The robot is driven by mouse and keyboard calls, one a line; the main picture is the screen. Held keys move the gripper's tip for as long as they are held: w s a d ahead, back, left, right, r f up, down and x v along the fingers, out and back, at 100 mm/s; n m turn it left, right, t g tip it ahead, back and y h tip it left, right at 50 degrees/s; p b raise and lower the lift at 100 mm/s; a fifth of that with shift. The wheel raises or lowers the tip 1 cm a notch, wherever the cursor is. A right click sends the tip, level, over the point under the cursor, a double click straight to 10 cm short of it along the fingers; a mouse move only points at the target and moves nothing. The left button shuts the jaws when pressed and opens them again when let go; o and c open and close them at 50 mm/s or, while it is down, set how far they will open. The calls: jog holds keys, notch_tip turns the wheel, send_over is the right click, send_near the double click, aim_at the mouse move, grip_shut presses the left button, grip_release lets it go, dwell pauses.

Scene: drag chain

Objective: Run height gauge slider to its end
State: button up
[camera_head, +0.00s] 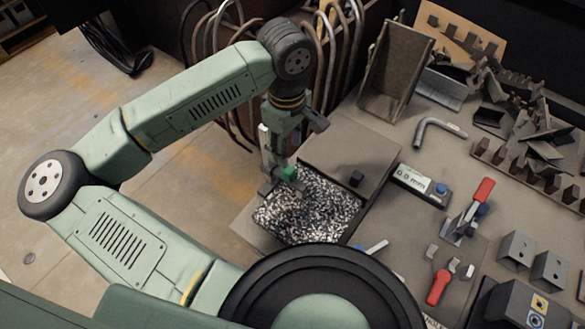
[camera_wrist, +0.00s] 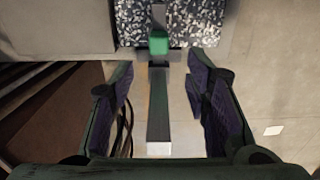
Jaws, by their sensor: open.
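The height gauge stands on a black-and-white speckled plate (camera_head: 325,215). Its pale upright column (camera_head: 264,147) is partly hidden by my gripper in the head view. In the wrist view the column (camera_wrist: 158,115) runs between my two fingers, with its pale end nearest the camera. The green slider (camera_head: 289,174) sits low on the column, and it also shows in the wrist view (camera_wrist: 158,42), beyond the fingertips. My gripper (camera_wrist: 160,85) is open, with a gap on each side of the column. It points down above the slider in the head view (camera_head: 281,150), apart from it.
A small display (camera_head: 412,179) reading 0.0 mm lies right of the plate. A red-handled clamp (camera_head: 468,210), a bent pipe (camera_head: 438,130), metal brackets (camera_head: 530,255) and an open bin (camera_head: 397,70) crowd the bench. Curved hoses (camera_head: 335,60) hang behind my gripper.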

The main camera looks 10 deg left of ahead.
aim_at(289, 169)
notch_tip(289, 169, down, 10)
jog(key=shift+d+r, duration=0.1)
jog(key=shift+c, duration=0.5)
grip_shut()
jog(key=shift+r, duration=0.1)
dwell(0.5)
